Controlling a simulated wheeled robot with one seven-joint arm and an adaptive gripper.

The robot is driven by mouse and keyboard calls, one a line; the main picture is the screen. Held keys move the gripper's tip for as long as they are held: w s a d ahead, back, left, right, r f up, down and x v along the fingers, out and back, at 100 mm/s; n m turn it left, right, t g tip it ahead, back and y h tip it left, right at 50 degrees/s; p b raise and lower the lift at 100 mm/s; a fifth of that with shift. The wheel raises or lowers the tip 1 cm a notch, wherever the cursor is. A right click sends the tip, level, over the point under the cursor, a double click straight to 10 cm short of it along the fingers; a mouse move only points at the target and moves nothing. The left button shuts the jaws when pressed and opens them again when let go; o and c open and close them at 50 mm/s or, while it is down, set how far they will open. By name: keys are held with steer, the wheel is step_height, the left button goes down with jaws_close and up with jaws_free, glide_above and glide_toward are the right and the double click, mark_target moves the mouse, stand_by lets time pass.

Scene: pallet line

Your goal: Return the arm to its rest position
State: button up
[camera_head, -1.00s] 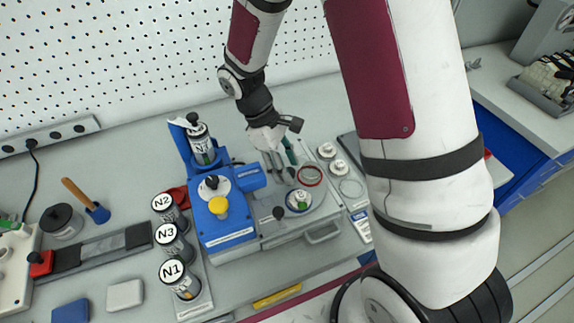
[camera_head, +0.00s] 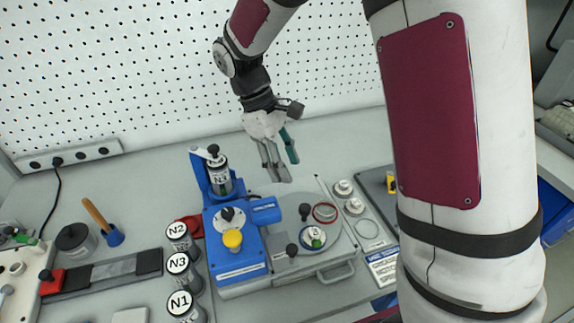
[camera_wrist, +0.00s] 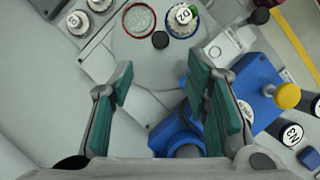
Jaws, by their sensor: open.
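My gripper (camera_head: 280,165) hangs above the back of the workbench, fingers pointing down, just behind the blue and grey machine (camera_head: 240,264). In the wrist view its two teal-padded fingers (camera_wrist: 165,100) are spread apart with nothing between them. My arm rises from the gripper to the upper edge of the head view, and a large white and maroon link fills the right side. The gripper is clear of the machine and touches nothing that I can see.
A jar labelled N (camera_head: 219,172) stands in the blue holder. Jars N2 (camera_head: 179,238), N3 (camera_head: 183,268) and N1 (camera_head: 184,303) stand left of the machine. A round lidded piece (camera_head: 313,238) and a red ring (camera_head: 325,212) lie on its plate. A white pegboard (camera_head: 120,70) rises behind.

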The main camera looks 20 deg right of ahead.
steer(key=s+d+r+m+t+y, duration=0.3)
steer(key=s+r+m+t, duration=0.5)
steer(key=s+r, duration=0.8)
steer(key=shift+s+d+m+t, duration=0.3)
steer(key=shift+s+d+m, duration=0.25)
steer(key=shift+s, duration=0.7)
